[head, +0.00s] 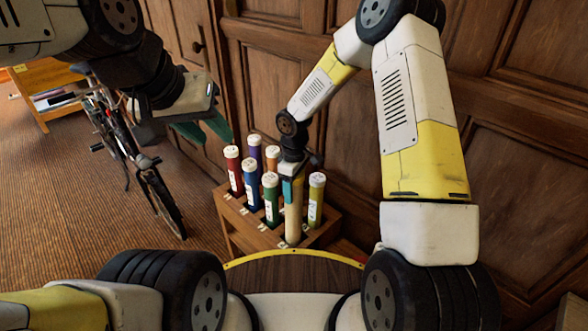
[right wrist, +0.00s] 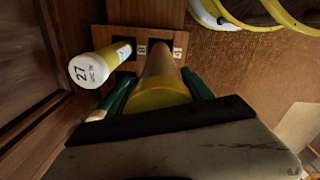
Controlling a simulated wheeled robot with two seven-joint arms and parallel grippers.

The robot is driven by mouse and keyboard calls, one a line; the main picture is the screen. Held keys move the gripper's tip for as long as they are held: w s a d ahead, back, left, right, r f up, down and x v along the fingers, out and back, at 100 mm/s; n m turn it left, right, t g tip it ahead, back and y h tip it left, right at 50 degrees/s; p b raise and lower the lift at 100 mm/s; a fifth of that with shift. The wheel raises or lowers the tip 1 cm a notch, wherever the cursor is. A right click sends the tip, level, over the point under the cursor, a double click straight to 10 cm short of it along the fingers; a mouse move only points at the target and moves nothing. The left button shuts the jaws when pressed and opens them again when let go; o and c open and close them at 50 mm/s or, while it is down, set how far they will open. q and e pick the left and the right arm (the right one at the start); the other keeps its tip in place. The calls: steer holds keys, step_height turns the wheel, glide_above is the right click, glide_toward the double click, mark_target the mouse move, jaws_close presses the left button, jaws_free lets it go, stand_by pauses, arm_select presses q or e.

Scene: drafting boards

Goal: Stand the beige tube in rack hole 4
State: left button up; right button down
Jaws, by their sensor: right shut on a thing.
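The beige tube (head: 293,218) is upright, its lower end at the front row of the wooden rack (head: 237,235). I cannot tell whether that end is inside a hole. My right gripper (head: 292,188) is shut on its upper part. In the right wrist view the tube (right wrist: 162,85) lies between the green fingers (right wrist: 160,93) and runs down toward the rack (right wrist: 128,38). My left gripper (head: 203,131) is open and empty, left of and above the rack.
The rack also holds red (head: 234,172), purple (head: 255,152), orange (head: 272,158), blue (head: 250,185), green (head: 271,200) and olive-yellow (head: 316,202) tubes. The olive-yellow one stands close to the beige tube's right. A wood-panelled wall is behind; a bicycle (head: 150,185) stands left.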

steer(key=shift+c, duration=1.8)
jaws_free()
steer(key=shift+r, duration=0.1)
step_height(320, 180, up, 8)
steer(key=shift+f, duration=0.2)
